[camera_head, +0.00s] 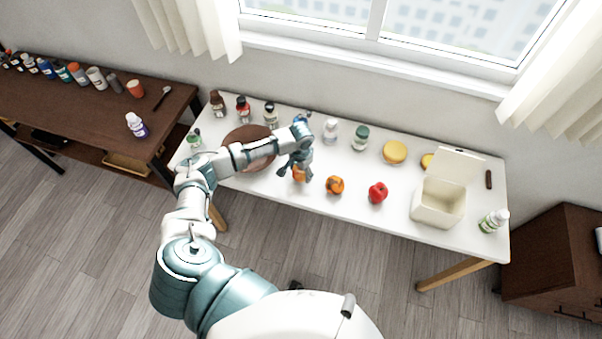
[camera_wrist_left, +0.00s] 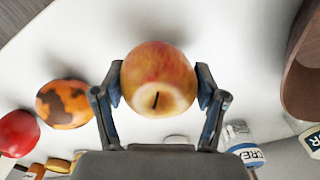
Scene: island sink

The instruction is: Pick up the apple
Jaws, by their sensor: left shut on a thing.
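The apple (camera_wrist_left: 158,80) is yellow and red with a dark stem. In the left wrist view it sits between the two fingers of my left gripper (camera_wrist_left: 160,95), which touch it on both sides. In the head view the left gripper (camera_head: 296,172) is over the white table, and the apple (camera_head: 299,174) shows partly beneath it. I cannot tell whether the apple is clear of the table top. My right gripper is not in view.
On the white table (camera_head: 340,206), an orange mottled fruit (camera_head: 335,185) and a red fruit (camera_head: 377,192) lie to the right. A white open box (camera_head: 438,205) stands farther right. A brown round board (camera_head: 262,164) lies left, with several bottles along the back.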

